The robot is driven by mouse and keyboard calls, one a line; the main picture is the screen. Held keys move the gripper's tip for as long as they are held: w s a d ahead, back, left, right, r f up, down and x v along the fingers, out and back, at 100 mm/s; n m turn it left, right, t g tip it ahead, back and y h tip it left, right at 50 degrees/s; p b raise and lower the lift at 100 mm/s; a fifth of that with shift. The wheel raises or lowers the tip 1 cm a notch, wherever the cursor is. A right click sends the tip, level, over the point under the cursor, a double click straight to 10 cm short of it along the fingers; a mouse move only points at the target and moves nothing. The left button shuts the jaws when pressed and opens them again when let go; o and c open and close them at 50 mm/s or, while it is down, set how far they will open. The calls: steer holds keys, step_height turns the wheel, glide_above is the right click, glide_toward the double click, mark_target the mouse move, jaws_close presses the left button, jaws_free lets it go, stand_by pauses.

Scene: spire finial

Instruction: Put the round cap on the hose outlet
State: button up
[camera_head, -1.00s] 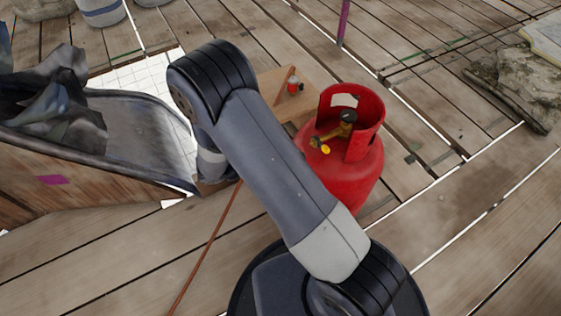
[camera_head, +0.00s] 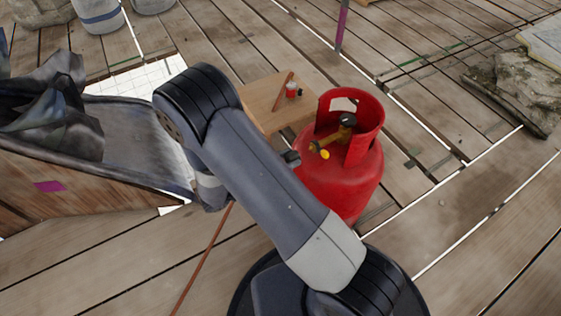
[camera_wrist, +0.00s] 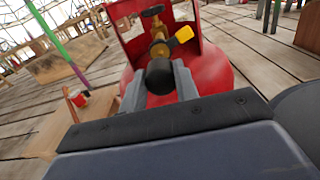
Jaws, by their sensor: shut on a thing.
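A red gas cylinder (camera_head: 343,185) stands upright on the planks, with a brass valve (camera_head: 330,139) inside its open collar. The valve has a black knob on top and a yellow tag (camera_wrist: 184,33) beside it. The outlet faces my gripper (camera_wrist: 159,88). In the wrist view my gripper is shut on a round black cap (camera_wrist: 160,75), which lines up in front of the brass outlet (camera_wrist: 160,50) and hides its end. In the head view my gripper (camera_head: 291,158) is just left of the collar opening, with a small gap to the valve.
A low wooden table (camera_head: 270,103) behind the cylinder holds a small red-and-white item (camera_head: 291,90) and a thin brown stick (camera_head: 283,92). A wooden cart or crate (camera_head: 80,205) with dark cloth stands at the left. Rocks (camera_head: 520,90) lie at the far right.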

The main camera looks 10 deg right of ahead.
mark_target(294, 156)
steer(key=shift+x, duration=1.85)
steer(key=shift+r+p, duration=0.2)
steer(key=shift+p, duration=0.1)
stand_by(0.7)
steer(key=shift+w+d, duration=0.2)
steer(key=shift+d, duration=0.3)
stand_by(0.4)
steer(key=o, duration=1)
steer(key=p+v, duration=0.2)
steer(key=v, duration=0.9)
steer(key=shift+p, duration=0.35)
steer(key=shift+d, duration=0.1)
